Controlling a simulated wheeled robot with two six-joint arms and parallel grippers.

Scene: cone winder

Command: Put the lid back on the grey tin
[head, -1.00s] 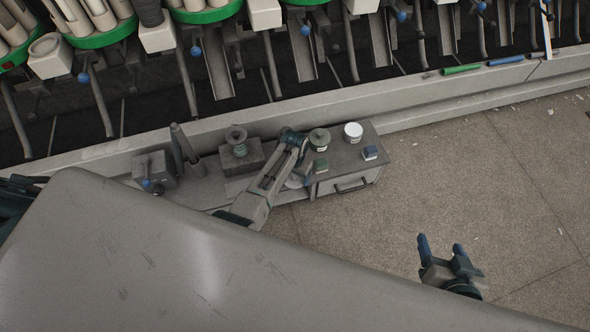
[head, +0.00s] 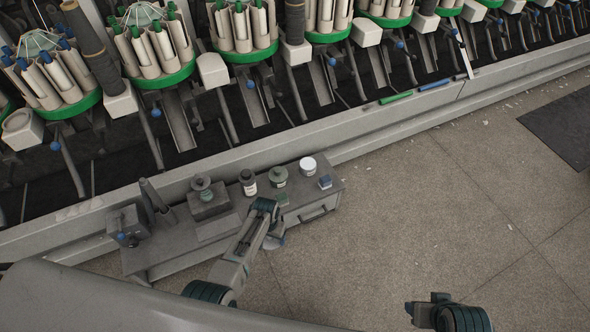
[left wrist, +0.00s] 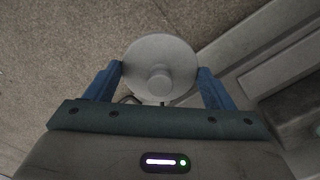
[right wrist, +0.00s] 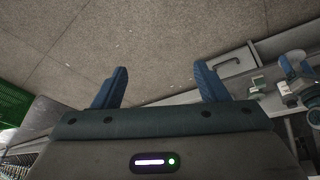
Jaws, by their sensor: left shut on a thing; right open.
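My left gripper (head: 275,230) is shut on a round, pale grey lid (left wrist: 160,68) with a knob in its middle; the lid sits between the blue fingers. In the head view the lid (head: 273,243) hangs over the floor in front of the bench. Several small tins stand on the bench: a dark grey one with a pale label (head: 249,184), a greenish one (head: 279,178) and a white one (head: 308,168). The dark grey one looks like the grey tin; its top is too small to read. My right gripper (right wrist: 160,88) is open and empty, away from the bench.
The low grey bench (head: 165,258) stands against the winder's ledge (head: 400,118). The floor (head: 420,220) to the right is clear.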

